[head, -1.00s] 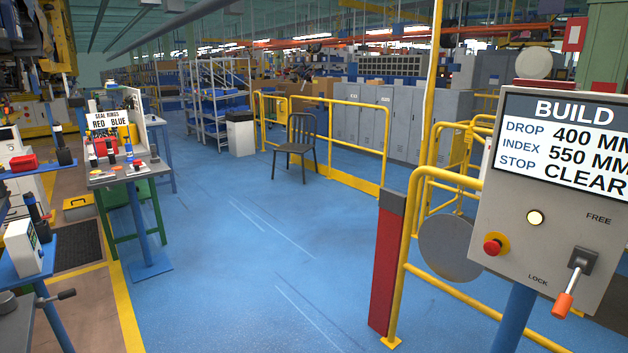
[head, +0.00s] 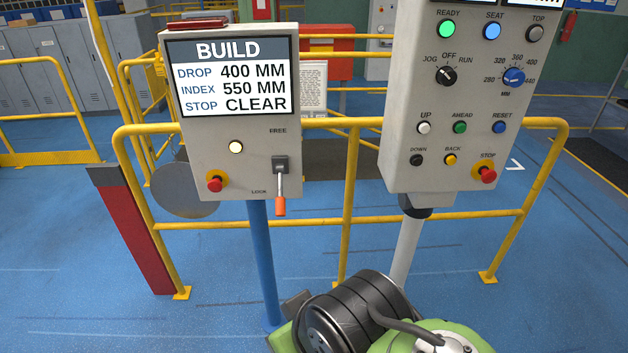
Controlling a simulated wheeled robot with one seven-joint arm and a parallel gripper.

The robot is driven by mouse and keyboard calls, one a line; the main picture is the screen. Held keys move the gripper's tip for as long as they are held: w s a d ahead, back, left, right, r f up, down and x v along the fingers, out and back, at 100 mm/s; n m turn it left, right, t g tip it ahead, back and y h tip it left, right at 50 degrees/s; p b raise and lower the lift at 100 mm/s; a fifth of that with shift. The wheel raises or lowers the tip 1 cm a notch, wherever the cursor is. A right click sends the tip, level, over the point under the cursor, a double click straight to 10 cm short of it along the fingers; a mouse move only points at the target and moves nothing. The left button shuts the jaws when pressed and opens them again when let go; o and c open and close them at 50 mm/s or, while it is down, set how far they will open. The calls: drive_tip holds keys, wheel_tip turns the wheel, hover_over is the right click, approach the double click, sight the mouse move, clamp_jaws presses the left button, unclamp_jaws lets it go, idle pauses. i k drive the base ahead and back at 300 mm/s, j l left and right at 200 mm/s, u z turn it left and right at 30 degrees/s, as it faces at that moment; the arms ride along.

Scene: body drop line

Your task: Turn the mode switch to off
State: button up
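The mode switch (head: 446,76) is a black rotary knob on the upper left of the grey control panel (head: 393,150) in the head view. The labels JOG, OFF and RUN stand in an arc above it. Its pale pointer mark appears to lean up and left, toward JOG, though it is small. Nothing touches the knob. Part of my arm shows at the bottom of the view, below the panel. My gripper is not in view.
A blue dial (head: 513,77) sits right of the switch, with lamps above and buttons below. A red stop button (head: 487,174) is at lower right. The BUILD box (head: 222,145) with an orange-tipped lever stands left. A yellow railing (head: 345,230) runs behind both.

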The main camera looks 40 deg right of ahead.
sight(446, 77)
drive_tip(key=l+z, duration=0.1)
drive_tip(key=z, duration=1.9)
drive_tip(key=i+j, duration=0.05)
